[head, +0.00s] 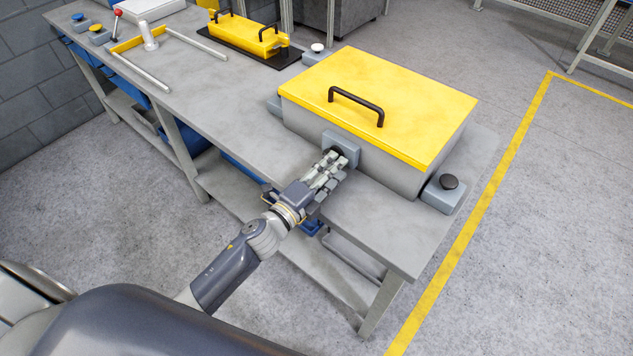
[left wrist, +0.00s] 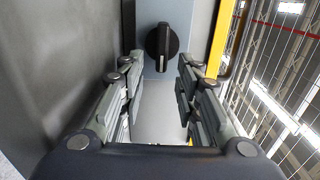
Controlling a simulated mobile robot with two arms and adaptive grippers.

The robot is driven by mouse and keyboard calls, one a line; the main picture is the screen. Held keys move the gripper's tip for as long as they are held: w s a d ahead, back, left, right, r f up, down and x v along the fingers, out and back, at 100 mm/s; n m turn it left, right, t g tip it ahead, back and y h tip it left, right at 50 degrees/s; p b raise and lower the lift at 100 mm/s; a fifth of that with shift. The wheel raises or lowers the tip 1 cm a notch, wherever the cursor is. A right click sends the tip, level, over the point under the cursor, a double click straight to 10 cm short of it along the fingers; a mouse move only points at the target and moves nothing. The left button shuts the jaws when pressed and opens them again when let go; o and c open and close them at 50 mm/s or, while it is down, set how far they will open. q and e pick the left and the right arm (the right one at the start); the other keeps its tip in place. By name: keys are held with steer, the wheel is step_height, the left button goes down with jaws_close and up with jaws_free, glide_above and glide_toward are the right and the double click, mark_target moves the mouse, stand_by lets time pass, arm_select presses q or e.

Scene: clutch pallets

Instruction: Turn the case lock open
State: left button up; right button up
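The case (head: 385,165) is a grey box with a closed yellow lid (head: 385,92) and a black handle, at the right end of the bench. Its lock is a black knob on a blue-grey plate (head: 341,146) on the front wall. In the left wrist view the knob (left wrist: 162,47) shows a ridge with a white mark at its lower end. My left gripper (head: 333,162) is in front of the lock in the head view, partly hiding the knob. In the left wrist view its fingers (left wrist: 158,75) are apart and empty, with the knob ahead in the gap. Contact cannot be told. My right gripper is not in view.
A grey block with a black button (head: 449,183) sits right of the case. A white-buttoned block (head: 317,48) and a yellow part on a black plate (head: 247,35) lie behind it.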

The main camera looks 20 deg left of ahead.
arm_select(q)
steer(key=v, duration=1.1)
